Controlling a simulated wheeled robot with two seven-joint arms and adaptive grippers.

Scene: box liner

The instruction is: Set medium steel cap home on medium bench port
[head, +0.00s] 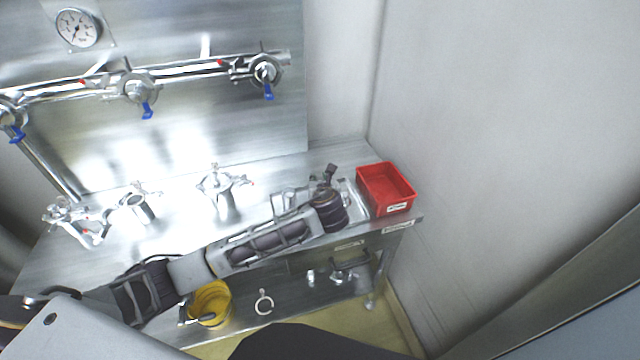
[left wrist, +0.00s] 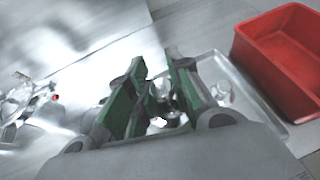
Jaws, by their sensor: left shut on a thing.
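My left gripper (head: 330,174) reaches over a shallow metal tray at the right end of the steel bench. In the left wrist view its green-padded fingers (left wrist: 160,72) are shut on a shiny steel piece (left wrist: 163,103), which looks like a steel cap; the fingers partly hide it and I cannot tell its size. Three steel port fittings stand on the bench: one at left (head: 68,218), one in the middle (head: 138,207) and one at right (head: 222,190). I cannot tell for sure which is the medium one. My right gripper is not in view.
The tray (left wrist: 268,112) holds another small steel piece (left wrist: 222,92). A red bin (head: 386,188) stands right beside the tray. A wall pipe with blue-handled valves (head: 140,88) runs behind the bench. A yellow bucket (head: 211,300) sits on the lower shelf.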

